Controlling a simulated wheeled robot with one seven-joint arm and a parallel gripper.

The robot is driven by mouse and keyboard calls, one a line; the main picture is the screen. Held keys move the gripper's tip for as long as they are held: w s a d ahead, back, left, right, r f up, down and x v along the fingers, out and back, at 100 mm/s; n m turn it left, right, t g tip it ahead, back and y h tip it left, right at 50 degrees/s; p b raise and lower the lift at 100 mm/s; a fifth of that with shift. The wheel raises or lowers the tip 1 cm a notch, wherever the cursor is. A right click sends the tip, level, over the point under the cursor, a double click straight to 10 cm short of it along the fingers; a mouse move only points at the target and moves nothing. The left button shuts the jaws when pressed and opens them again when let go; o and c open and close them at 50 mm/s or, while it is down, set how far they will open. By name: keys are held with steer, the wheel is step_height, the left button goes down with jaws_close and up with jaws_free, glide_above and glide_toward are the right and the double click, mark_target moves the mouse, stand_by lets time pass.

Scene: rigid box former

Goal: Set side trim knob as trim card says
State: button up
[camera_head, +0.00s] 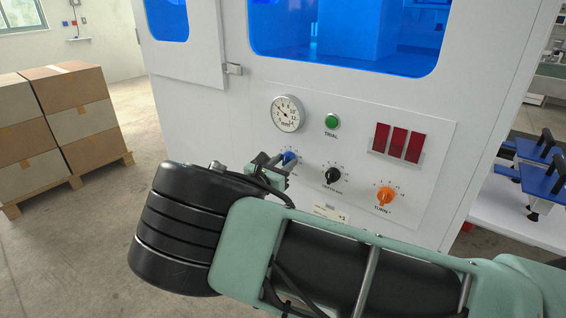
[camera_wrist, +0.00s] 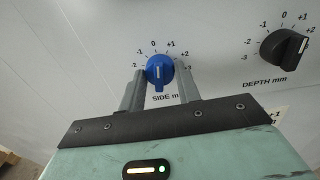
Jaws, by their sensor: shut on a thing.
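The blue side knob (camera_wrist: 160,72) sits on the white panel under a scale with marks around 0, +1 and +2. A white stripe shows on its lower part; I cannot tell which mark it is set to. My gripper (camera_wrist: 160,84) is shut on this knob, one finger on each side. In the head view the blue knob (camera_head: 289,158) is partly hidden by my gripper (camera_head: 279,164). The trim card (camera_head: 330,212) is on the lower panel, partly behind my arm.
The black depth knob (camera_head: 333,175) and orange turn knob (camera_head: 385,197) are right of the blue one. Above are a round gauge (camera_head: 288,114), a green trial button (camera_head: 332,121) and dark red windows (camera_head: 398,143). Stacked boxes (camera_head: 65,118) stand at left.

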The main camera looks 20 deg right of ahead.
steer(key=shift+m, duration=2.1)
steer(key=o, duration=1)
steer(key=shift+s+a, duration=0.1)
steer(key=shift+a, duration=0.05)
steer(key=v, duration=1.7)
steer(key=shift+f, duration=0.25)
